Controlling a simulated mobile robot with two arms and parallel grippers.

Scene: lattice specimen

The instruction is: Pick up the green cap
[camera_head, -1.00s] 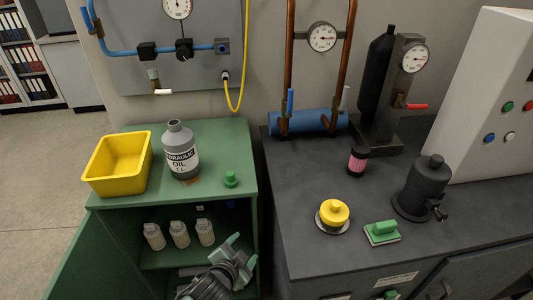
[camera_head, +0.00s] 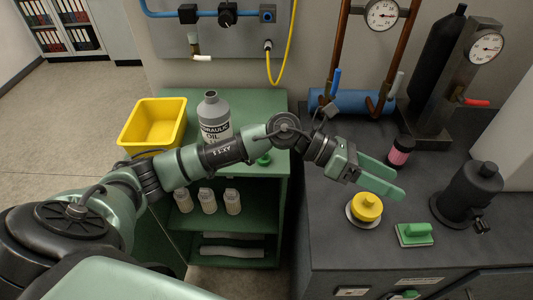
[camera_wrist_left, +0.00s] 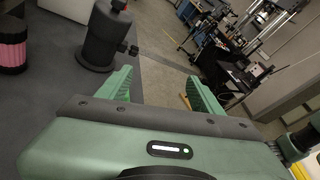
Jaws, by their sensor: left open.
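The green cap (camera_head: 264,160) sits on top of the green cabinet (camera_head: 268,104), to the right of the grey hydraulic oil bottle (camera_head: 213,108). My left arm crosses in front and partly hides both cap and bottle. My left gripper (camera_head: 393,183) is open and empty, above the dark workbench to the right of the cap, near the yellow-topped round piece. In the left wrist view its two green fingers (camera_wrist_left: 161,78) are spread with nothing between them, and the cap does not show. My right gripper is not in view.
A yellow bin (camera_head: 154,123) stands on the cabinet's left. Small white bottles (camera_head: 208,200) stand on the cabinet shelf.

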